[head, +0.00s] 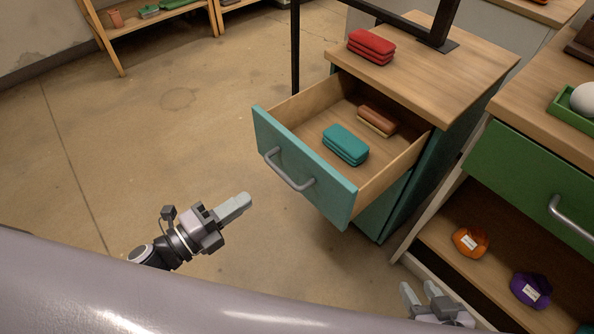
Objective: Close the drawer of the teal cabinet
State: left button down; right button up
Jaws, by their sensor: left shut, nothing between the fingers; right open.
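The teal cabinet (398,200) stands right of centre in the head view with a wooden top. Its drawer (335,196) is pulled well out, showing a teal front with a grey bar handle (290,172). Inside lie a teal case-like object (345,145) and a brown one (377,120). My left gripper (245,199) is shut and empty, in front of and below the drawer front, apart from the handle in the picture. My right gripper (424,294) is open at the bottom right edge, partly cut off, away from the drawer.
A red stacked object (371,47) and a black frame's foot (436,43) are on the cabinet top. A green-drawer unit (530,175) stands at right, with orange (469,242) and purple (530,290) items on its shelf. The floor (180,130) at left is clear.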

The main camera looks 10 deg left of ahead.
pick_arm(q)
send_near(302, 161)
jog(key=x, duration=0.5)
jog(key=shift+w+d, duration=0.1)
jog(key=shift+w, duration=0.1)
jog(key=shift+w+d, duration=0.45)
jog(key=shift+w, duration=0.1)
